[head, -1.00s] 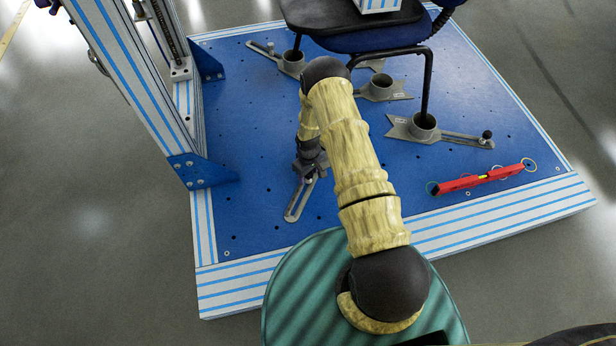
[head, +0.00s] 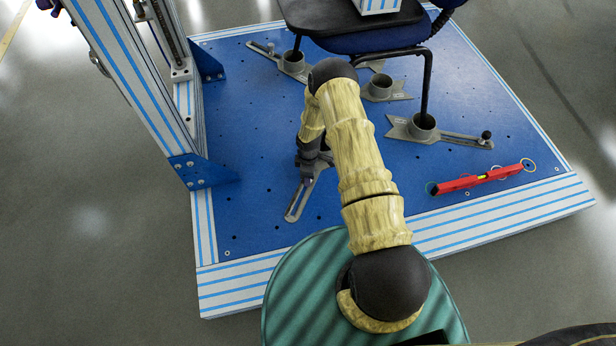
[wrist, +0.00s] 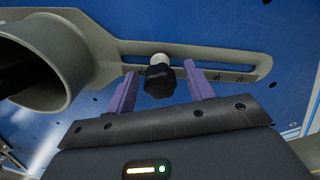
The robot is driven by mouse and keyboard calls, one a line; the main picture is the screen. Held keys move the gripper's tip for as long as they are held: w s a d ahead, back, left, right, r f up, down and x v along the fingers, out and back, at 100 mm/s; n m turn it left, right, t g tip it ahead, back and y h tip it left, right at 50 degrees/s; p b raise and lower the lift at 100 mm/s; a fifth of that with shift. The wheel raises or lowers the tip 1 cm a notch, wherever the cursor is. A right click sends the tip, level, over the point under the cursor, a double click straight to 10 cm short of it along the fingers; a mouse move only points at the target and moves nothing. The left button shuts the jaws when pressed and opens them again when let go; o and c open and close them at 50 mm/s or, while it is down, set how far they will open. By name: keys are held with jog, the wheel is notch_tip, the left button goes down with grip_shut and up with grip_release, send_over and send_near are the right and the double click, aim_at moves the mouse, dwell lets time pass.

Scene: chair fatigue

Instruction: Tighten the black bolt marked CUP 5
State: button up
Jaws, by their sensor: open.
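In the wrist view a black bolt knob (wrist: 160,80) with a pale collar stands in the slot of a grey slotted bracket (wrist: 105,50). The bracket's round cup (wrist: 40,60) is at the left. My gripper (wrist: 160,83) is open, with one purple finger on each side of the knob and a gap visible on both sides. In the head view my gripper (head: 307,180) is low over the slotted arm (head: 298,203) of a bracket at the near left of the blue plate. My arm hides this bracket's cup there. I cannot read a CUP 5 mark.
Other grey cup brackets (head: 378,88) hold the legs of a chair (head: 385,40) on the blue plate (head: 250,200). A red spirit level (head: 478,180) lies at the right. A striped frame post (head: 130,75) rises at the left.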

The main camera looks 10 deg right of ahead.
jog(key=n, duration=0.4)
dwell(0.4)
jog(key=n, duration=0.4)
grip_shut()
jog(key=m, duration=0.4)
jog(key=shift+p, duration=0.35)
grip_release()
